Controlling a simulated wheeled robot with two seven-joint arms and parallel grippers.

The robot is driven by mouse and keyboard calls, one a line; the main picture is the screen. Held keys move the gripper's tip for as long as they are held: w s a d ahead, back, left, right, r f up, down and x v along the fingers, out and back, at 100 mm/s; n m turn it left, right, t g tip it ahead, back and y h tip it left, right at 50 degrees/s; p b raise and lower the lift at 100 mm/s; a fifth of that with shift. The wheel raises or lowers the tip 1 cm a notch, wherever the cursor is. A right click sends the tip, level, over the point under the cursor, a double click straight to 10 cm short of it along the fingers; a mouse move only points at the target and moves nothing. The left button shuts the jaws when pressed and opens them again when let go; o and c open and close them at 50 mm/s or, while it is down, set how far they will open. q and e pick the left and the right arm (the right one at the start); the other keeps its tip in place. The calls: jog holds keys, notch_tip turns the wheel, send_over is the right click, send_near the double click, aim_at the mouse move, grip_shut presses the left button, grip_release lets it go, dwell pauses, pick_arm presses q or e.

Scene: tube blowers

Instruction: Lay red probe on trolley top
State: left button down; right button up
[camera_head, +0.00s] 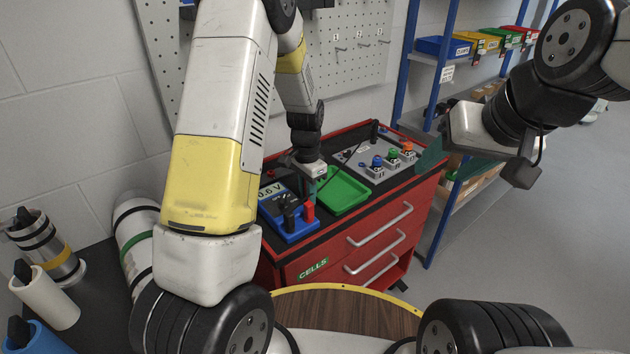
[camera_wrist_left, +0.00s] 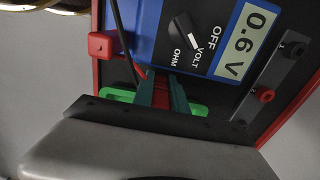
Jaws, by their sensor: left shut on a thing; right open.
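My left gripper (camera_head: 311,186) is low over the trolley, beside the blue meter (camera_head: 285,222). In the left wrist view its teal fingers (camera_wrist_left: 165,94) are shut on a red piece, the red probe (camera_wrist_left: 179,96), with a dark cable running up from it. The probe is mostly hidden by the fingers. The trolley top (camera_head: 330,222) is black with a red rim. The meter's display (camera_wrist_left: 249,36) reads 0.6 V and its knob (camera_wrist_left: 186,34) shows beside it. My right gripper (camera_head: 432,157) is open and empty at the trolley's right side.
A green tray (camera_head: 345,190) lies right of the meter. Behind it, a grey panel (camera_head: 365,165) carries blue, green and red-orange parts. A red block (camera_wrist_left: 103,44) sits beside the meter. Blue shelving (camera_head: 427,90) stands at the right; white cylinders (camera_head: 50,300) stand at the left.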

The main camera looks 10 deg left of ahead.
pick_arm(q)
jog(key=shift+f, duration=0.2)
jog(key=c, duration=1.3)
grip_release()
jog(key=shift+c, duration=0.2)
notch_tip(320, 180, up, 12)
jog(key=shift+f, duration=0.1)
jog(key=s+a+r+n+t+h, duration=0.2)
jog(key=s+r+n+t, duration=0.15)
jog(key=s+r, duration=0.85)
jog(key=s+r+n+t, duration=0.2)
jog(key=s+r+n, duration=0.2)
jog(key=s, duration=0.7)
jog(key=shift+a+r+n+t, duration=0.15)
jog(key=shift+a+n+t, duration=0.2)
jog(key=shift+n, duration=0.1)
